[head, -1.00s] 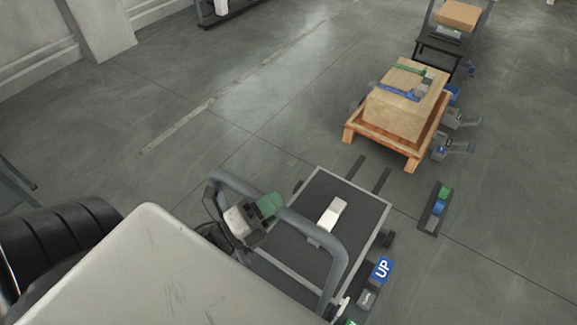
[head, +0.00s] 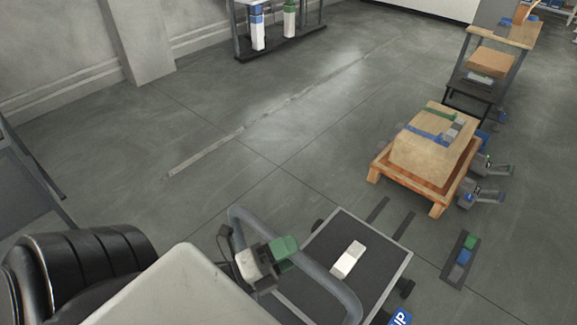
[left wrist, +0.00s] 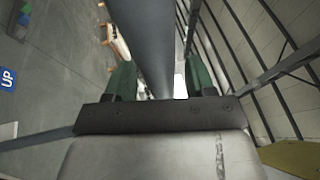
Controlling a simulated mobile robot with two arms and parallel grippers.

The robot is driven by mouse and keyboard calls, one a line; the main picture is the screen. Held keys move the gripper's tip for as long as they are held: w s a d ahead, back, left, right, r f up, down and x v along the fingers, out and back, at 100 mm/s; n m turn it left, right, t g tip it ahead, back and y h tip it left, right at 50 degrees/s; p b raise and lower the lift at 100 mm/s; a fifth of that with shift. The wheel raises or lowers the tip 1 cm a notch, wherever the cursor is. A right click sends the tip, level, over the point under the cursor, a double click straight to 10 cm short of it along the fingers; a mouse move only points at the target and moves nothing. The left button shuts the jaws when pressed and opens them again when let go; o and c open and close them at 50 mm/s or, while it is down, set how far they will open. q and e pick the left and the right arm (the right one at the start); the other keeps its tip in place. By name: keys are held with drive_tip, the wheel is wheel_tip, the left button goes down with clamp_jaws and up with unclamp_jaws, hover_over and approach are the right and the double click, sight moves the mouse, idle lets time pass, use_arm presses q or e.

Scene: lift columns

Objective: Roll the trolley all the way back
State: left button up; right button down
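The trolley is a flat dark platform (head: 326,270) with a pale rim and a grey tubular handle (head: 335,287) at its near end, low in the middle of the head view. A white block (head: 348,259) lies on its deck. My left gripper (head: 283,250), with green fingers, is at the handle's upper left bend. In the left wrist view the handle bar (left wrist: 155,45) runs between the green fingers of this gripper (left wrist: 161,75). A narrow gap shows beside the right finger, so the fingers look open around the bar. My right gripper is not in view.
A wooden pallet stand (head: 408,189) carrying a big box (head: 429,150) stands beyond the trolley. Two dark strips (head: 390,218) lie on the floor between them. A floor plate with coloured buttons (head: 460,259) is to the right. Open floor lies to the left.

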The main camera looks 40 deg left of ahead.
use_arm(q)
drive_tip(key=shift+f, duration=0.1)
drive_tip(key=b+v, duration=0.2)
drive_tip(key=v, duration=0.8)
drive_tip(key=shift+s+a, duration=0.2)
drive_tip(key=shift+s, duration=0.15)
wheel_tip(320, 180, down, 27)
drive_tip(key=a+n+g+y, duration=0.2)
drive_tip(key=n+g+y, duration=0.4)
drive_tip(key=n, duration=0.7)
drive_tip(key=s+d+f+n+g+y, duration=0.1)
drive_tip(key=s+d+f+n+g, duration=0.2)
drive_tip(key=s+f, duration=0.4)
drive_tip(key=s+d+f+n+g+y+p, duration=0.1)
drive_tip(key=s+f+n+g, duration=0.4)
drive_tip(key=f, duration=0.9)
drive_tip(key=s+d+g, duration=0.1)
drive_tip(key=s+g, duration=0.1)
drive_tip(key=g, duration=0.1)
drive_tip(key=shift+s+d+n, duration=0.25)
drive_tip(key=shift+d+n, duration=0.05)
drive_tip(key=shift+d, duration=0.1)
